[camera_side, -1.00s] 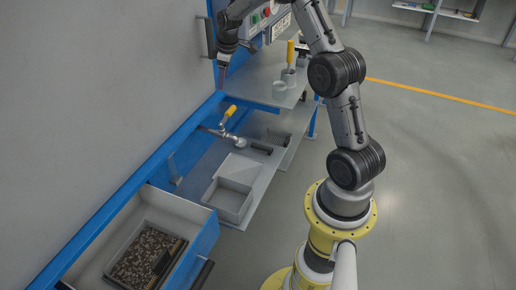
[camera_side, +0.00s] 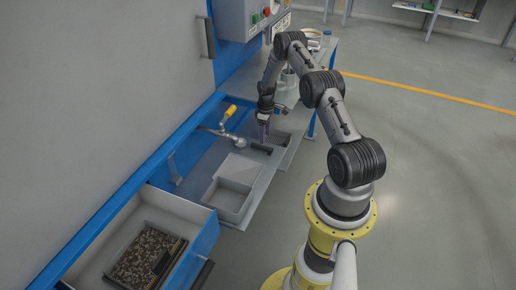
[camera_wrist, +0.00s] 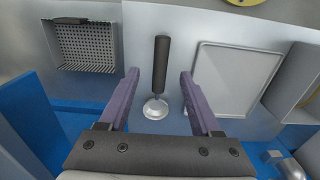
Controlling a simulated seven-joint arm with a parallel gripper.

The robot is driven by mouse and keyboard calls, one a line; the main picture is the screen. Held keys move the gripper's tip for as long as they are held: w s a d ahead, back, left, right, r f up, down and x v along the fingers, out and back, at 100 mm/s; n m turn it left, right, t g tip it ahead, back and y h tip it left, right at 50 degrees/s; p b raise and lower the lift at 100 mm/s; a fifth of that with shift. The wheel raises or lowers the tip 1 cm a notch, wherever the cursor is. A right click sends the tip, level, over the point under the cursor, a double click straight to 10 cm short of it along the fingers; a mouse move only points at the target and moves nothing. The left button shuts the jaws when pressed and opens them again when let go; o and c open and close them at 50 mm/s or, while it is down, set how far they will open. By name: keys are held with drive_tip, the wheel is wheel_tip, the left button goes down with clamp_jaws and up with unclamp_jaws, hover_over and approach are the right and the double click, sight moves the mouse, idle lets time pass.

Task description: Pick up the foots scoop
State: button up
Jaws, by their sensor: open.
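The foots scoop has a black handle (camera_wrist: 161,62) and a round shiny metal bowl (camera_wrist: 156,109). It lies on the grey shelf. In the side view its black handle (camera_side: 261,149) is just below my gripper, with the bowl (camera_side: 241,143) to its left. My gripper (camera_side: 264,135) points down above the shelf. In the wrist view, the two purple fingers of my gripper (camera_wrist: 160,75) are wide apart, one on each side of the scoop. They hold nothing, and neither finger appears to touch the handle.
A perforated basket (camera_wrist: 92,47) lies left of the scoop in the wrist view, and a flat pale tray (camera_wrist: 236,76) lies right. In the side view, a yellow-handled valve (camera_side: 230,111) stands behind, an open box (camera_side: 232,202) lies nearer, and a drawer (camera_side: 187,207) holds dark granules.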

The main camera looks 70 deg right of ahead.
sight(253, 146)
drive_tip(key=shift+w+a+f, duration=0.1)
drive_tip(key=shift+w+f, duration=0.05)
drive_tip(key=shift+f, duration=3.2)
drive_tip(key=shift+f, duration=0.25)
clamp_jaws()
